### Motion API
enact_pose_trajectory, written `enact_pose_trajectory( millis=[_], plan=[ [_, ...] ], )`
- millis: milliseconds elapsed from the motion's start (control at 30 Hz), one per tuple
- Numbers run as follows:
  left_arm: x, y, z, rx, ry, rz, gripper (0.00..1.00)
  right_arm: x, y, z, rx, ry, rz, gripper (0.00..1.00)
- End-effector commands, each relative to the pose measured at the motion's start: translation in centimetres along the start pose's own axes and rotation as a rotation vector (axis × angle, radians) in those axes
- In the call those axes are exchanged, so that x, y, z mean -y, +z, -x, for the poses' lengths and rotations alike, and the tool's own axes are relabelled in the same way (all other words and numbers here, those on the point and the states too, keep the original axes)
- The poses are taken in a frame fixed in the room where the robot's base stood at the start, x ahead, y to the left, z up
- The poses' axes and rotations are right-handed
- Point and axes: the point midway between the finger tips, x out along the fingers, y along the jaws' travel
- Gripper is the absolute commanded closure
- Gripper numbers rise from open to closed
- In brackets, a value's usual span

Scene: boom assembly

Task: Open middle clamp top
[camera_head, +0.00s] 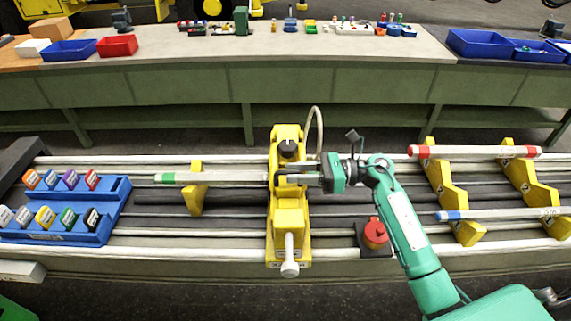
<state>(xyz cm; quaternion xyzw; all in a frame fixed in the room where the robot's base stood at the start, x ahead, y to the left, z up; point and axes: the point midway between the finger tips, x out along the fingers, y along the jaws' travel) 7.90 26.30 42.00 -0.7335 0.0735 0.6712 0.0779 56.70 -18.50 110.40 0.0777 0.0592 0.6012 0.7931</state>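The yellow middle clamp (289,218) stands across the rails at the centre. It has a black knob (288,149) on its upper part and a white handle (289,255) at its front end. A grey boom with a green band (200,177) lies to its left, with its right end reaching the clamp. My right gripper (285,172) comes in from the right at the clamp, just below the black knob. Its two dark fingers point left and look apart. Whether they touch the clamp cannot be told. My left gripper is not in view.
A yellow support (195,188) holds the boom on the left. Two yellow stepped supports (453,195) at the right carry a red-ended boom (475,151) and a blue-ended boom (500,214). A red button (375,233) sits right of the clamp. Blue racks (110,210) stand left.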

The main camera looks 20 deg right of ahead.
Motion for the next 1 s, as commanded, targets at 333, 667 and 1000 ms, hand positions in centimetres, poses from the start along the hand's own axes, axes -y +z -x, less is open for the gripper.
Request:
enact_pose_trajectory(
  millis=[333,667,1000],
  plan=[
    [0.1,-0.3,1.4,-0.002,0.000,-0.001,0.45,0.0,0.0,-3.0,0.001,-0.001,-0.001,0.66],
    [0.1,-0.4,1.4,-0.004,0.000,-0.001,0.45,0.0,-0.1,-3.1,0.000,-0.001,0.000,0.79],
    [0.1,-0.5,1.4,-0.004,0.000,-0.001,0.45,0.0,0.0,-3.1,0.000,0.001,-0.003,1.00]
  ],
)
